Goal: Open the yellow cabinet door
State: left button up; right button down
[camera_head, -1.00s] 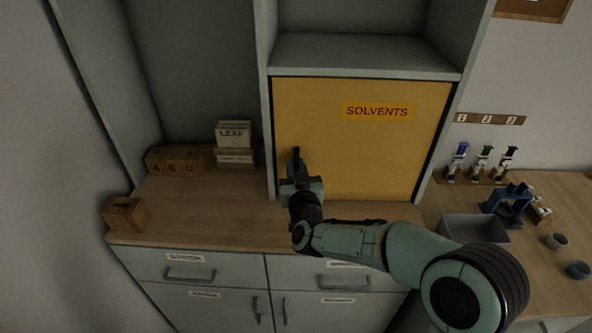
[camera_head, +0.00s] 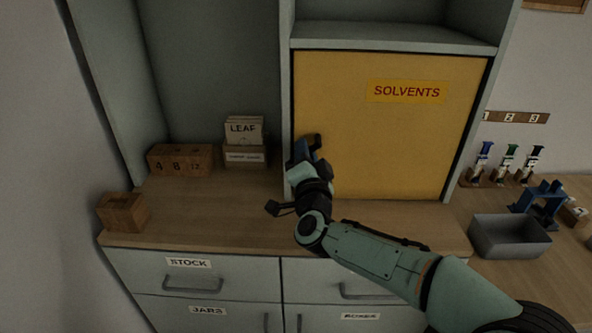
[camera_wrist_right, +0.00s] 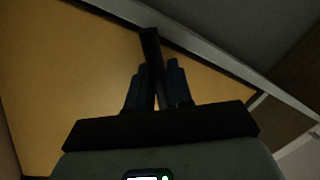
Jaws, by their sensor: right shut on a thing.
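The yellow cabinet door (camera_head: 395,140) carries a red-lettered SOLVENTS label (camera_head: 406,91) and sits closed, flush in its grey frame. The yellow door panel (camera_wrist_right: 70,70) fills the left of that view. My left gripper is not in view.
The wooden counter (camera_head: 220,215) below the door holds a card box marked LEAF (camera_head: 244,140), number blocks (camera_head: 180,160) and a wooden block (camera_head: 123,212) at left. A grey tray (camera_head: 510,238) and a blue stand (camera_head: 540,203) are at right. An open shelf is above the door.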

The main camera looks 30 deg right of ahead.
jog(key=m, duration=0.1)
jog(key=m+b, duration=0.2)
jog(key=m, duration=0.1)
jog(key=shift+w+a+r+h, duration=0.15)
jog(key=shift+a+r+h, duration=0.15)
jog(key=shift+r+h, duration=0.1)
jog(key=shift+m, duration=0.5)
jog(key=shift+r+m+h+b, duration=0.2)
jog(key=shift+m+h+b, duration=0.1)
jog(key=shift+m+b, duration=0.15)
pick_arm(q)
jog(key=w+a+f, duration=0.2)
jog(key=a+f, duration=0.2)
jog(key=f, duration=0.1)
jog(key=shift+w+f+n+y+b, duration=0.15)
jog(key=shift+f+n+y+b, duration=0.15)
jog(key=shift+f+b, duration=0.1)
pick_arm(e)
jog(key=shift+r+m+g+h, duration=0.3)
jog(key=shift+r+m, duration=0.05)
jog(key=shift+m, duration=0.8)
